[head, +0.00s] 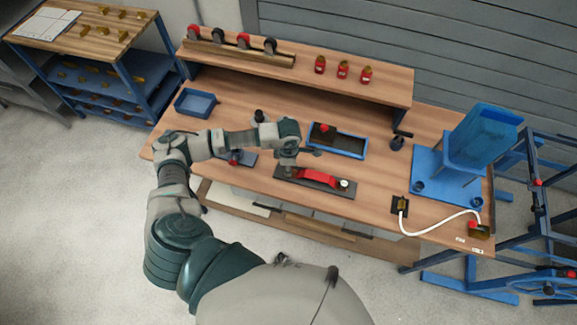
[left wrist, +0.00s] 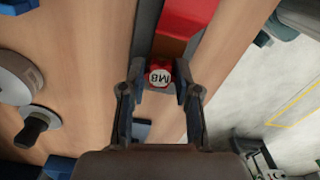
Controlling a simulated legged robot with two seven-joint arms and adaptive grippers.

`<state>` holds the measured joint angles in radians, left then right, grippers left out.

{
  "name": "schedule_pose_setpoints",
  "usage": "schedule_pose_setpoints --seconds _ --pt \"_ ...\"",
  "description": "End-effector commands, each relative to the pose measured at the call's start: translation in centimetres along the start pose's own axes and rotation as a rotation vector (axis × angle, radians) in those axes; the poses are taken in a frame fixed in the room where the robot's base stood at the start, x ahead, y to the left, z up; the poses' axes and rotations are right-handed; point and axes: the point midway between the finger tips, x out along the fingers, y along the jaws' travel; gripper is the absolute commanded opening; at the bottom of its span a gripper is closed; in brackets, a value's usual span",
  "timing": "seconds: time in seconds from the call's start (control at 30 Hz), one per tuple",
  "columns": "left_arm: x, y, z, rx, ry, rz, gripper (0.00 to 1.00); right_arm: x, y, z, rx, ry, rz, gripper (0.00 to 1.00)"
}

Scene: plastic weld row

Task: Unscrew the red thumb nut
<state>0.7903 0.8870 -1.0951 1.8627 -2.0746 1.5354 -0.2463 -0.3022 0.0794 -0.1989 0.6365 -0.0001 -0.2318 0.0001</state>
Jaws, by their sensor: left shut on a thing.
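The red thumb nut (left wrist: 160,72) has a round pale cap marked M8 and sits between the two fingertips of my left gripper (left wrist: 158,84) in the left wrist view. The fingers are shut on its sides. In the head view my left gripper (head: 286,163) points down at the left end of a dark plate (head: 330,189) with a red bar (head: 318,178) on it. The nut is hidden there by the gripper. A similar round pale cap (head: 343,184) shows at the plate's right end.
A blue-rimmed tray (head: 363,155) lies just behind the plate. A blue fixture (head: 485,135) stands at the right, with a white cable (head: 440,227) before it. A blue bin (head: 195,103) is at the back left. A raised shelf (head: 390,93) holds red-based items.

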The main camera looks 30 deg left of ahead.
Motion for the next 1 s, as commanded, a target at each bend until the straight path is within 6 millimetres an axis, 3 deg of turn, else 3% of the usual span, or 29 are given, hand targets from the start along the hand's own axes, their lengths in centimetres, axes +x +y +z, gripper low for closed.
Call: schedule_pose_setpoints --seconds 0.13,0.27,0.8,1.0 --pt "0.0 0.0 0.0 0.0 0.0 -0.001 0.01 -0.3 0.1 -0.8 0.0 0.003 0.002 0.4" --pt "-0.2 -0.1 0.0 -0.267 0.0 -0.003 0.01 -0.8 0.2 0.5 -0.002 -0.002 0.002 0.4" --pt "-0.4 -0.2 0.0 -1.374 0.004 -0.004 0.01 -4.9 0.2 -0.6 -0.001 0.007 0.003 0.4" --pt "-0.2 -0.1 0.0 -1.667 0.004 -0.002 0.01 -6.2 0.2 -0.7 -0.001 0.008 0.003 0.4"
